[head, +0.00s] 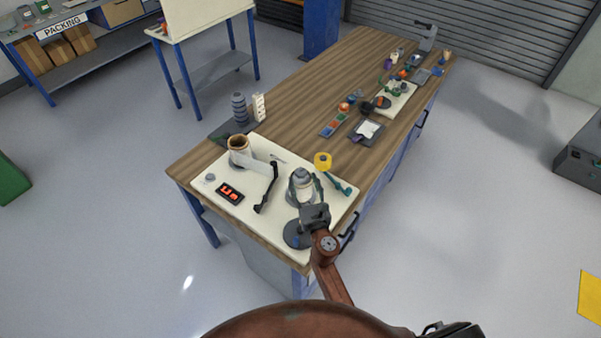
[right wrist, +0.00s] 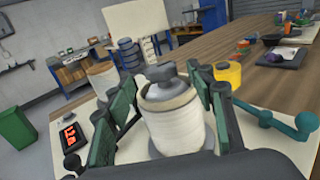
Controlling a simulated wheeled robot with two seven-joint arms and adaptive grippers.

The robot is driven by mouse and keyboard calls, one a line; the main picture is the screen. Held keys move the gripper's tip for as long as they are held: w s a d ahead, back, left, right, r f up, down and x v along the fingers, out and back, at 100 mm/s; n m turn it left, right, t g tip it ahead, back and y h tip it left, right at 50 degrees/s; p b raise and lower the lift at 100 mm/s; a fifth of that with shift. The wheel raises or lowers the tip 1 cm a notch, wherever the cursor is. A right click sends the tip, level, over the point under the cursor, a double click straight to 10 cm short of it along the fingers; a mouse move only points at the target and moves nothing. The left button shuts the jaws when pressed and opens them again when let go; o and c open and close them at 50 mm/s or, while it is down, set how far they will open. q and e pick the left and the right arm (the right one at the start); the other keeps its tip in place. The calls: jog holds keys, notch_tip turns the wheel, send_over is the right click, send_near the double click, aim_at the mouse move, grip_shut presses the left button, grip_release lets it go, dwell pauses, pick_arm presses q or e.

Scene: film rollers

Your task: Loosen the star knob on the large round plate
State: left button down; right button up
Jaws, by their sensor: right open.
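A grey knob (head: 302,174) sits on top of a white roll (head: 304,186) near the front right of the cream board; its star shape is not clear. In the right wrist view the same knob (right wrist: 161,72) caps the white roll (right wrist: 176,122), with a grey round plate (right wrist: 207,138) partly seen beneath. My right gripper (head: 305,184) is open, its green fingers (right wrist: 166,82) on either side of the roll and knob, apparently not gripping. The near part of the plate is hidden by the gripper. My left gripper is out of view.
The cream board (head: 222,207) carries a brown-rimmed roll (head: 239,146), a black arm (head: 268,187) and a red-lit display (head: 230,193). A yellow roll (head: 323,160) and teal handle (head: 338,184) lie close right. The wooden tabletop (head: 290,110) is clear mid-left.

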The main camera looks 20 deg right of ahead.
aim_at(302, 177)
jog(key=w, duration=0.5)
jog(key=shift+d, duration=0.15)
jog(key=shift+s, duration=0.1)
jog(key=c, duration=1.2)
